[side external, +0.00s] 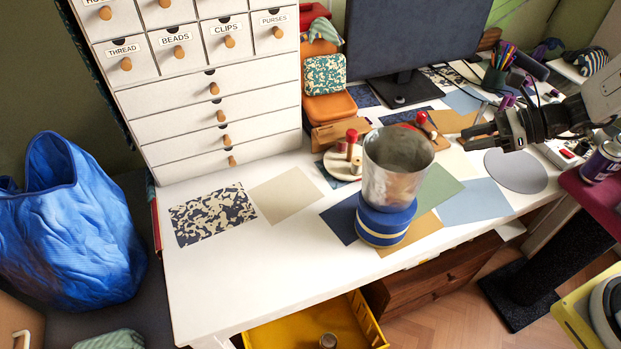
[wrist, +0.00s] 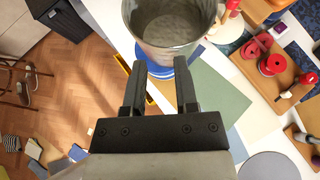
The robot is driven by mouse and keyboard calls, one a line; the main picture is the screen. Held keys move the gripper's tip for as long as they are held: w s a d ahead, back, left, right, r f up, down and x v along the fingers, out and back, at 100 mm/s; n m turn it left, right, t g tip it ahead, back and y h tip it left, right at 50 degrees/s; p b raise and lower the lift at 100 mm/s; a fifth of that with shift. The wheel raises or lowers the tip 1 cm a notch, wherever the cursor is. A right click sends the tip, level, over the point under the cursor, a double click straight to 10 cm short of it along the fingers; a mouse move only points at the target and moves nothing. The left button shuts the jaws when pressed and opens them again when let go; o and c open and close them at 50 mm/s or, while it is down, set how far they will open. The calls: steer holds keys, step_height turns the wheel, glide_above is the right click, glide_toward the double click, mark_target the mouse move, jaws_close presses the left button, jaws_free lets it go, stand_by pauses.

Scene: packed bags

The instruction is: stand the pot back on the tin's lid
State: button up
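The grey metal pot (side external: 394,168) stands upright on top of the blue tin (side external: 382,228), which has a pale band around it. The pot's base appears to rest on the tin's lid, and its open mouth faces up. In the wrist view the pot (wrist: 170,35) is just beyond my fingertips, with a little of the blue tin (wrist: 170,72) showing below it. My gripper (side external: 468,137) is to the right of the pot in the side view, clear of it. In the wrist view my gripper (wrist: 161,68) has its two fingers apart with nothing between them.
A round wooden stand with red-topped pegs (side external: 344,160) is close behind the pot. The white drawer cabinet (side external: 215,90) and the monitor (side external: 410,40) stand at the back. Flat coloured sheets lie around the tin. The table's front left (side external: 230,290) is bare.

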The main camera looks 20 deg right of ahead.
steer(key=s+d+f+n+g+h, duration=0.1)
steer(key=s+n+g+h, duration=0.3)
steer(key=n, duration=2)
steer(key=s+h, duration=0.4)
steer(key=h, duration=0.2)
steer(key=shift+s+f+n, duration=0.15)
steer(key=shift+f+n, duration=0.15)
steer(key=shift+f, duration=0.1)
